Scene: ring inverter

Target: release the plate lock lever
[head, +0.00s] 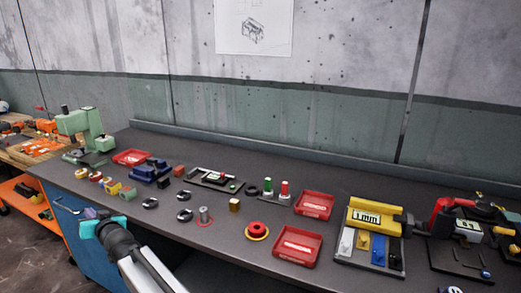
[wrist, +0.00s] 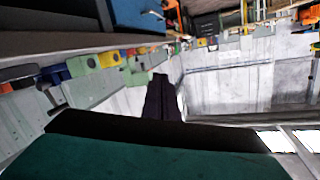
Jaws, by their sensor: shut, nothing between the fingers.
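I cannot tell for sure which part is the plate lock lever. At the right end of the bench in the head view, a dark fixture has a red curved handle (head: 440,210) and a yellow-orange grip (head: 503,231). Left of it stands a fixture with a yellow plate (head: 368,217) marked "1mm". My gripper (head: 88,227) is at the bench's front left edge, far from both fixtures. In the wrist view its dark fingers (wrist: 161,80) are together and empty. Neither fixture can be made out in the wrist view.
A green press (head: 85,128) stands at the far left.

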